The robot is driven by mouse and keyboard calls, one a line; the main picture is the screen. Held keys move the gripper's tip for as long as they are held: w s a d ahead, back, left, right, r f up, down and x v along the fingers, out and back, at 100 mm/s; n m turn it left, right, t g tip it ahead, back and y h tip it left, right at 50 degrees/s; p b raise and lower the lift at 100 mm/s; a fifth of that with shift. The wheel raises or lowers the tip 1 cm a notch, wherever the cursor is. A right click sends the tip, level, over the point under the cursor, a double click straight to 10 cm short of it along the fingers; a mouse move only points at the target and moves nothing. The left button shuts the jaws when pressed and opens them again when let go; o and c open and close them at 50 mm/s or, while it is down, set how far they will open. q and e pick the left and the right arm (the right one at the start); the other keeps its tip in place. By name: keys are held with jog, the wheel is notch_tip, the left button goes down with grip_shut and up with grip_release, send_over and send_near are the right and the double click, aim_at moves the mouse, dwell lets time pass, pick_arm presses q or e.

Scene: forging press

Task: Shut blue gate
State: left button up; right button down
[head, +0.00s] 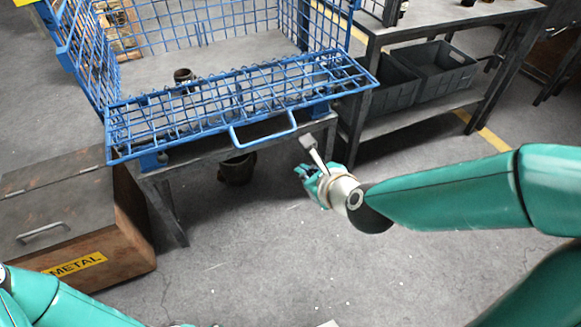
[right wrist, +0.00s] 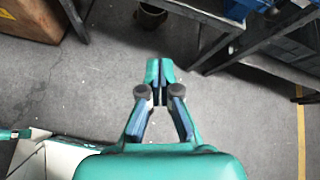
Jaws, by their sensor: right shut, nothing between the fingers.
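The blue gate (head: 190,139) is a wire-mesh panel at the front of a blue mesh cage (head: 88,62). It is folded down and lies nearly flat, sloping out over the front of the table, so the cage front is open. Its blue loop handle (head: 264,142) sticks out from its front edge. My right gripper (head: 307,182) is shut and empty, to the right of and below the handle in the head view, apart from it. In the right wrist view its fingers (right wrist: 159,78) meet over bare floor. Only my left arm shows at the lower left; its gripper is out of frame.
A dark cup-like part (head: 184,76) stands in the cage. A dark pot (head: 237,169) is under the cage's table (head: 166,184). A brown METAL box (head: 60,222) stands at left. A dark workbench with grey bins (head: 432,72) stands at right.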

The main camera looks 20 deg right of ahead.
pick_arm(q)
jog(key=shift+r+p, duration=0.6)
jog(key=shift+p, duration=0.75)
pick_arm(e)
jog(key=w+m+t, duration=0.1)
jog(key=w+m, duration=0.3)
jog(key=w, duration=0.5)
jog(key=shift+d+r, duration=0.25)
